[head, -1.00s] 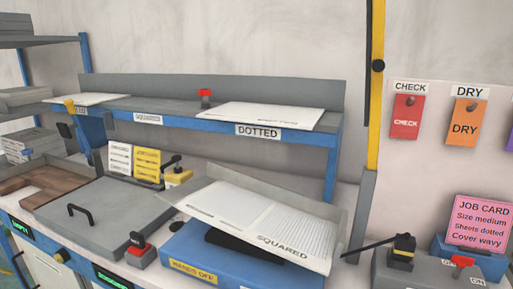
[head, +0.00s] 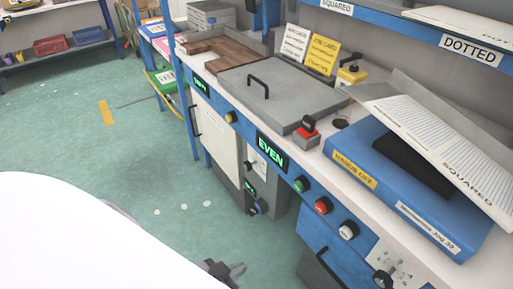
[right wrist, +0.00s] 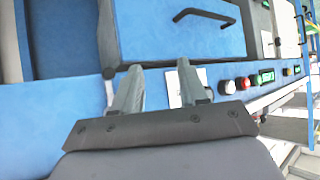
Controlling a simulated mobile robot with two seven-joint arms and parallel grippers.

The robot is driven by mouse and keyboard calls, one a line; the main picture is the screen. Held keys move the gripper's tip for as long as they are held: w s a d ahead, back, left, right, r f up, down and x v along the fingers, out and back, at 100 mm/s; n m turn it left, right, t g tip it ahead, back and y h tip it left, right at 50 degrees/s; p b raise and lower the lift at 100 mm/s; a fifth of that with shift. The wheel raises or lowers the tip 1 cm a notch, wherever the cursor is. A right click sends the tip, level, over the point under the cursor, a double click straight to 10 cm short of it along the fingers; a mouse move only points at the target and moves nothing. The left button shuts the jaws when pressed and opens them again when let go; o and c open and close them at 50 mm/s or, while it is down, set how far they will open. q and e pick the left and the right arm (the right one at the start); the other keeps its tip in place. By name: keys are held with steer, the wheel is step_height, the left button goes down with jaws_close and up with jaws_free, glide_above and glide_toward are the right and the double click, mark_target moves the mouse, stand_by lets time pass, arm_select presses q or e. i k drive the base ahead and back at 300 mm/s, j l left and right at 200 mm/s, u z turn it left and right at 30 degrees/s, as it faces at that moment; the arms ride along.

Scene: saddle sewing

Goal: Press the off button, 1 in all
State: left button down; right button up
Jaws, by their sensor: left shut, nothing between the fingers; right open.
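A row of round controls sits on the blue front panel of the bench: a green button (head: 300,184), a red button (head: 323,205) and a white button (head: 348,229). Their lettering is too small to read, so I cannot tell which is marked off. The red button (right wrist: 244,83) and white button (right wrist: 228,87) also show in the right wrist view. My left gripper (head: 232,270) is shut and empty at the bottom of the head view, apart from the panel. My right gripper (right wrist: 157,82) is open and empty in front of the blue bench front.
A green display (head: 270,149) reads EVEN. A black knob (head: 383,279) sits right of the buttons. A blue block (head: 370,160) with tilted sheets and a grey lidded box (head: 280,92) stand on the bench. The floor (head: 120,150) before the bench is largely clear.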

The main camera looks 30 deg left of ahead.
mark_target(320, 207)
steer(key=j, duration=0.4)
steer(key=i+j+u, duration=0.15)
steer(key=j, duration=0.7)
